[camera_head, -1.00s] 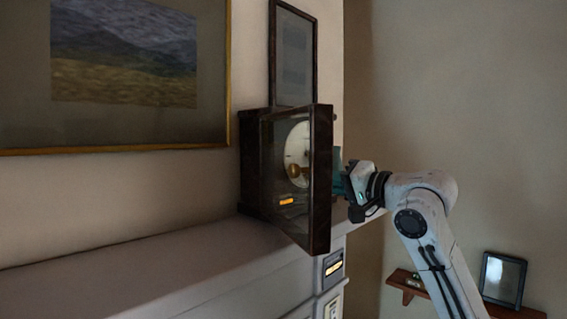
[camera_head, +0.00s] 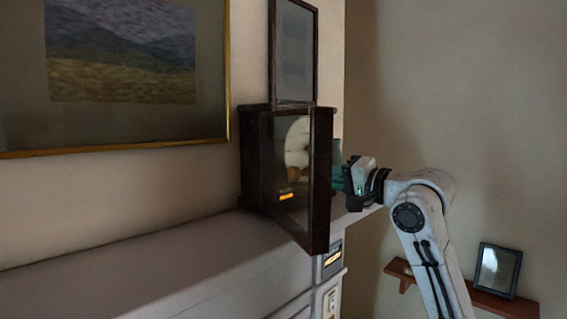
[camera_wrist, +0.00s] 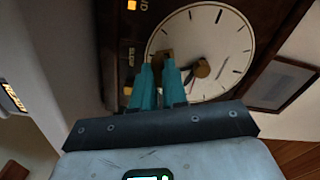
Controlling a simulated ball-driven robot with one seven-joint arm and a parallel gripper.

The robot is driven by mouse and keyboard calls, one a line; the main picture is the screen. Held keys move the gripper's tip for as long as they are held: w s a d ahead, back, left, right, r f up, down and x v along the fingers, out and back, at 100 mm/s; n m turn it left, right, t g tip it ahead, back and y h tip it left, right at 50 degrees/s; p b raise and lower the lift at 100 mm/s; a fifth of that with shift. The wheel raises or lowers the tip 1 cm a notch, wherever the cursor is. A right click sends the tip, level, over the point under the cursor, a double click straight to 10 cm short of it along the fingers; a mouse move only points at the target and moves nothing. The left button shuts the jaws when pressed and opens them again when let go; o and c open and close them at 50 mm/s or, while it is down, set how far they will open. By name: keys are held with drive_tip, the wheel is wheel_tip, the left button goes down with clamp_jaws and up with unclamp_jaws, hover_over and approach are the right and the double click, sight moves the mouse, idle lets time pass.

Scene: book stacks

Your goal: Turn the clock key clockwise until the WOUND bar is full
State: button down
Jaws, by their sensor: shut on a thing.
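The clock (camera_head: 256,165) is a dark wooden case on a mantel, with its glazed door (camera_head: 320,180) swung open. The wrist view shows its white dial (camera_wrist: 222,40) with black marks and hands. My gripper (camera_head: 342,175) reaches in from the right, behind the door frame. In the wrist view, my gripper's teal fingers (camera_wrist: 158,72) are shut on a brass key (camera_wrist: 165,56) at the dial's edge, partly hidden by the fingers. A round brass piece (camera_wrist: 202,68) sits beside them. A small orange light (camera_wrist: 132,5) shows by partly cut-off lettering; its fill is unreadable.
The door stands close beside my gripper. The mantel shelf (camera_head: 130,270) is clear left of the clock. A framed picture (camera_head: 120,80) and a narrow frame (camera_head: 294,50) are above. A small wall shelf (camera_head: 490,300) holds a frame (camera_head: 497,270) at lower right.

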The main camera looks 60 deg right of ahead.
drive_tip(key=shift+d+f+m+p, duration=0.1)
drive_tip(key=shift+d+m+p, duration=0.15)
drive_tip(key=shift+m+p, duration=0.45)
drive_tip(key=shift+m, duration=0.3)
drive_tip(key=shift+f+m+p, duration=0.15)
drive_tip(key=shift+m+p, duration=0.15)
drive_tip(key=shift+m, duration=0.7)
drive_tip(key=c, duration=1.2)
unclamp_jaws()
drive_tip(key=shift+c, duration=0.2)
drive_tip(key=shift+s+a+r, duration=0.2)
drive_tip(key=shift+s, duration=0.2)
drive_tip(key=v, duration=0.6)
